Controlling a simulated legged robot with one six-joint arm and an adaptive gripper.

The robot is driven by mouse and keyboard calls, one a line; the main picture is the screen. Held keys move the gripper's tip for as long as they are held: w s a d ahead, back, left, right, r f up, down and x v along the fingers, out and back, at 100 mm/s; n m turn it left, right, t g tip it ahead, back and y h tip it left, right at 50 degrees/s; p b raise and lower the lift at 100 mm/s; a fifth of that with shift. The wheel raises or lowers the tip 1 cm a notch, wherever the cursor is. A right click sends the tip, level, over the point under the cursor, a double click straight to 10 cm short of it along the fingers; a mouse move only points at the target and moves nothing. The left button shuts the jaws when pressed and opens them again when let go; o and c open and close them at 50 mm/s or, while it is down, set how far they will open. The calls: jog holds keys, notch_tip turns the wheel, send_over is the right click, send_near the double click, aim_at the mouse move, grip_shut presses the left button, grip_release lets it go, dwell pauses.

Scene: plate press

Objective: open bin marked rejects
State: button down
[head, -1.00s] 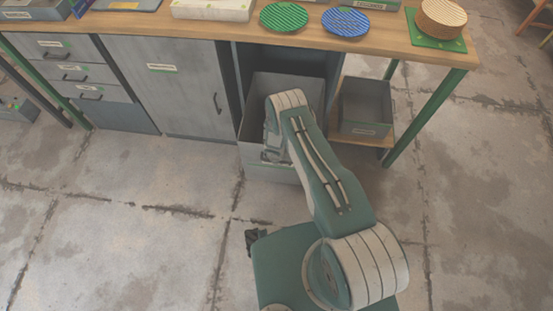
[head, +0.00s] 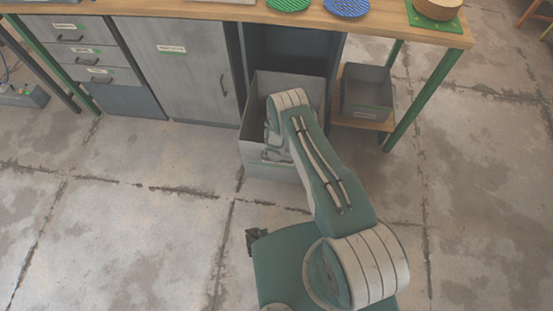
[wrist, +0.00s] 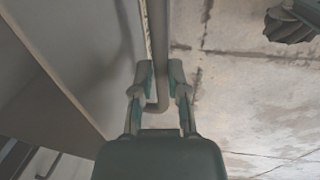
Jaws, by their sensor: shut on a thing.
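A grey open-topped bin (head: 268,172) stands pulled out of the dark opening under the bench in the head view. Its grey wall also fills the left of the wrist view (wrist: 75,60). A grey bar handle (wrist: 157,45) runs along the bin's front in the wrist view. My gripper (wrist: 160,88) is shut on this handle, a finger on either side of it. In the head view my gripper (head: 272,152) is at the bin's front, largely hidden by my arm. I cannot read the bin's label.
The wooden bench (head: 400,28) has a cabinet door (head: 190,75) and drawers (head: 85,55) left of the opening. A smaller grey bin (head: 368,90) sits on a low shelf at the right, beside a green leg (head: 425,97). The concrete floor in front is clear.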

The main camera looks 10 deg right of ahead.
jog(key=c, duration=0.6)
grip_release()
jog(key=shift+c, duration=0.2)
notch_tip(320, 180, up, 12)
jog(key=s, duration=0.2)
jog(key=shift+a, duration=0.45)
